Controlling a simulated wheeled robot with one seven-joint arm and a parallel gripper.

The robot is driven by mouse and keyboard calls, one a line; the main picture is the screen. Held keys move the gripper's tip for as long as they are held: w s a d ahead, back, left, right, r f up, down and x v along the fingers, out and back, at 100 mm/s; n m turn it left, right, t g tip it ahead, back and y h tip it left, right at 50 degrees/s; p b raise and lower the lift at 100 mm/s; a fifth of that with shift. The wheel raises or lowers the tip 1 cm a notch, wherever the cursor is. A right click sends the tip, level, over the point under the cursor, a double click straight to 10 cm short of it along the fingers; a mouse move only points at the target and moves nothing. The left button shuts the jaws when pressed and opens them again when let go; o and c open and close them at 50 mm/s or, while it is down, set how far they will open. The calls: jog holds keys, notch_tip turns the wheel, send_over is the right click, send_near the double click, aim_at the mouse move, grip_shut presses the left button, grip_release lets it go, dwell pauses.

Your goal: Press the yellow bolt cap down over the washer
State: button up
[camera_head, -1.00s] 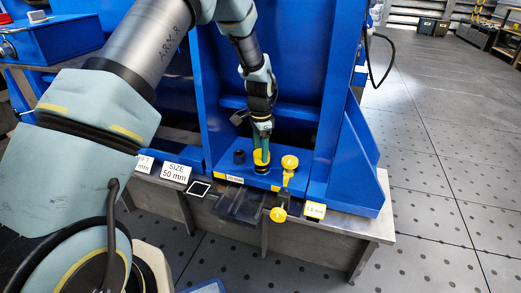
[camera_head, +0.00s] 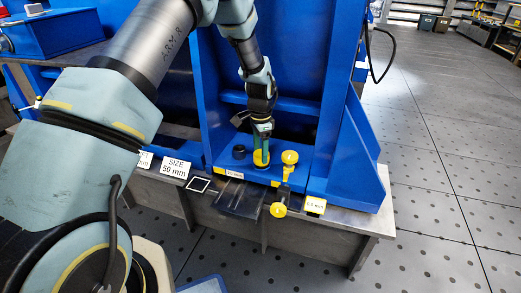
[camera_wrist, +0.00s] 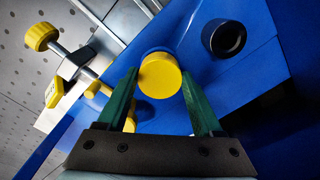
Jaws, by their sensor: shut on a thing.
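My gripper (camera_head: 261,154) points down at the blue base plate, its two green fingers closed on the yellow bolt cap (camera_head: 261,160). In the wrist view the round yellow cap (camera_wrist: 160,75) sits between the fingertips (camera_wrist: 158,82), seen from above. The cap is down low at the plate's surface. The washer and whatever is under the cap are hidden, so I cannot tell whether the cap is fully seated.
A black cylinder (camera_head: 239,152) with an open top stands left of the cap; it also shows in the wrist view (camera_wrist: 223,38). A clamp with yellow knobs (camera_head: 290,158) stands close on the right. Blue upright walls (camera_head: 335,120) rise behind and right.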

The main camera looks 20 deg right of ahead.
aim_at(260, 154)
jog(key=shift+f, duration=0.7)
jog(key=o, duration=1.4)
jog(key=shift+c, duration=0.2)
jog(key=shift+r+p, duration=0.6)
jog(key=shift+r, duration=3.2)
jog(key=shift+s, duration=0.1)
